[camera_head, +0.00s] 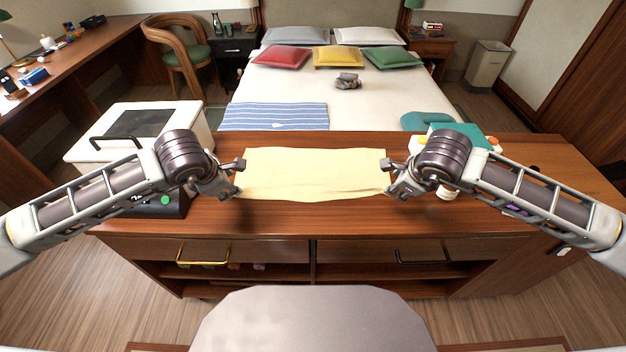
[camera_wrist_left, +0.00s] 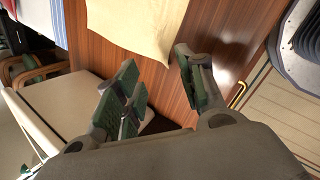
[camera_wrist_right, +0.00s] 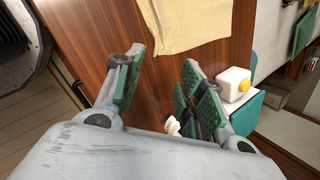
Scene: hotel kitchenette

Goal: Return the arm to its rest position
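My left gripper (camera_head: 232,178) is over the left part of the wooden counter, beside the left edge of a pale yellow cloth (camera_head: 314,172). In the left wrist view its fingers (camera_wrist_left: 160,88) are apart with nothing between them. My right gripper (camera_head: 393,178) is beside the cloth's right edge. In the right wrist view its fingers (camera_wrist_right: 158,88) are also apart and empty. The cloth lies spread on the counter with slight wrinkles near its front edge. It also shows in the left wrist view (camera_wrist_left: 135,22) and the right wrist view (camera_wrist_right: 182,22).
A white box-shaped appliance (camera_head: 100,150) stands on the counter's left end, partly behind my left arm. A white bottle with a yellow cap (camera_wrist_right: 232,84) and a teal item (camera_wrist_right: 246,112) are near my right gripper. Drawers with handles (camera_head: 203,262) are below. A bed (camera_head: 320,95) stands behind.

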